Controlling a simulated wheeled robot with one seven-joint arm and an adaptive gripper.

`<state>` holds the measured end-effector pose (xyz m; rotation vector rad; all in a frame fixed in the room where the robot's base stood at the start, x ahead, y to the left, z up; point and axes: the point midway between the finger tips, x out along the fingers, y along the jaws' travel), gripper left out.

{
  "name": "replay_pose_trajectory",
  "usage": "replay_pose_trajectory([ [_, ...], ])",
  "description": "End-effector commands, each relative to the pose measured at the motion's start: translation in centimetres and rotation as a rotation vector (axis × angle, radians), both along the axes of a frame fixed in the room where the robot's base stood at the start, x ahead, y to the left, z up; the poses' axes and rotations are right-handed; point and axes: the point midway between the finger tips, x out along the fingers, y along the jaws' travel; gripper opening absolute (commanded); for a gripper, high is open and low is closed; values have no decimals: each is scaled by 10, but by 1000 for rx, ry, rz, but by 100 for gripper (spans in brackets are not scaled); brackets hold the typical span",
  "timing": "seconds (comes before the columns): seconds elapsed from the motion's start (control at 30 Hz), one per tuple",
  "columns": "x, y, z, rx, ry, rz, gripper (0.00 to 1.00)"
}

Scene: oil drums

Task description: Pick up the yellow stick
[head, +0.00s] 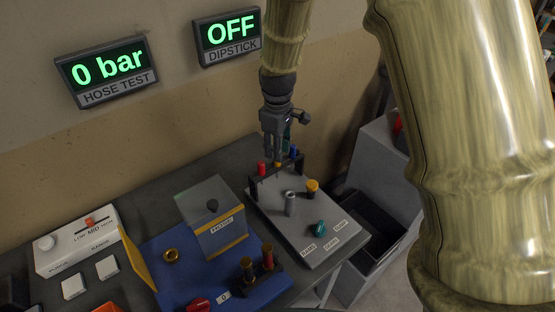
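A dark rack (254,187) stands at the far end of a grey board and holds coloured sticks. The yellow stick (278,165) shows only as a small yellow-orange top between a red stick (262,168) and a blue stick (294,152). My gripper (275,158) points down over the rack, its fingertips at or just above the yellow top. The fingers partly cover that top. I cannot tell whether they touch it or how far apart they are.
The grey board (318,250) also bears a yellow-capped black post (312,188), a metal cylinder (290,204) and a teal knob (319,228). A clear box (212,215) stands on a blue mat to the left. A dark bin (372,225) is at the right.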

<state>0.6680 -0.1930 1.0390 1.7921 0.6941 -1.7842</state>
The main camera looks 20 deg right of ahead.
Motion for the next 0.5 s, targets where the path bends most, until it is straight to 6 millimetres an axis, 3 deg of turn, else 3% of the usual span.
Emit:
replay_pose_trajectory([
  [0.3,0,-1,-31,0,3,-1,30],
  [0.5,0,-1,-39,0,1,-1,30],
])
